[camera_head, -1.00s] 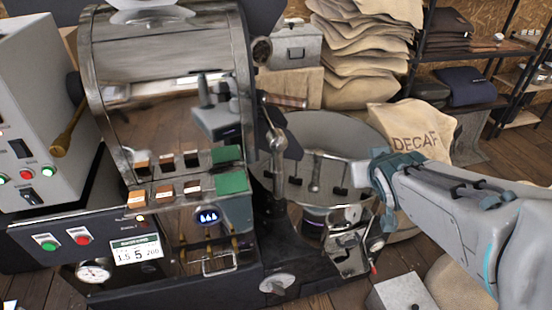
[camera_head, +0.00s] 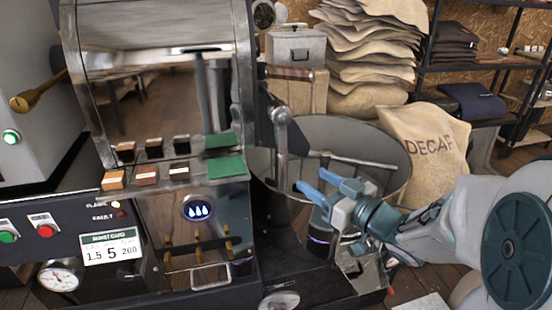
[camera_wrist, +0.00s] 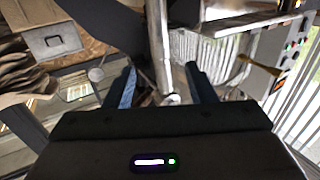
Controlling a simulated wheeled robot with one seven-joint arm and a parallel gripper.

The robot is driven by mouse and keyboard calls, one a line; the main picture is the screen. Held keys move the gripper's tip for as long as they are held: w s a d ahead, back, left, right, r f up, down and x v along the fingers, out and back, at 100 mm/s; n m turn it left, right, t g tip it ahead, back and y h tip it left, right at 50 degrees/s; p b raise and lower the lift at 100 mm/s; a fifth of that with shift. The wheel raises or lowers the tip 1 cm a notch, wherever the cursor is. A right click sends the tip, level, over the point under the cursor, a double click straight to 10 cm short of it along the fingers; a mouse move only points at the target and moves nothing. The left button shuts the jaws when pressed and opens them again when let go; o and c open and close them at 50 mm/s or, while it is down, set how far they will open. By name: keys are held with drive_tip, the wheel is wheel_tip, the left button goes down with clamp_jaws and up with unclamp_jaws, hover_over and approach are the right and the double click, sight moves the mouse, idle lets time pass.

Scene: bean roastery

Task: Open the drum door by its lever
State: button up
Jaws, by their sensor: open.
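The roaster's shiny drum front (camera_head: 150,100) fills the left of the head view. At its right edge stand a metal lever rod (camera_head: 281,150) with a rounded top and, above it, a wooden handle (camera_head: 290,73); I cannot tell whether the two are joined. My gripper (camera_head: 312,182) is open and empty, to the right of the rod and lower than its top, with its blue fingers pointing left toward it. In the wrist view the open fingers (camera_wrist: 160,72) show with a metal bar (camera_wrist: 159,45) in line with the gap between them. Contact is not visible.
A round cooling pan (camera_head: 345,130) lies behind my gripper. A DECAF sack (camera_head: 428,140), stacked sacks (camera_head: 375,45) and a grey metal box (camera_head: 296,46) stand behind it. The control panel (camera_head: 70,235) and sample blocks (camera_head: 147,173) are at left.

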drive_tip(key=p+x, duration=0.4)
drive_tip(key=x, duration=0.9)
drive_tip(key=shift+a, duration=0.2)
drive_tip(key=shift+w, duration=0.15)
clamp_jaws()
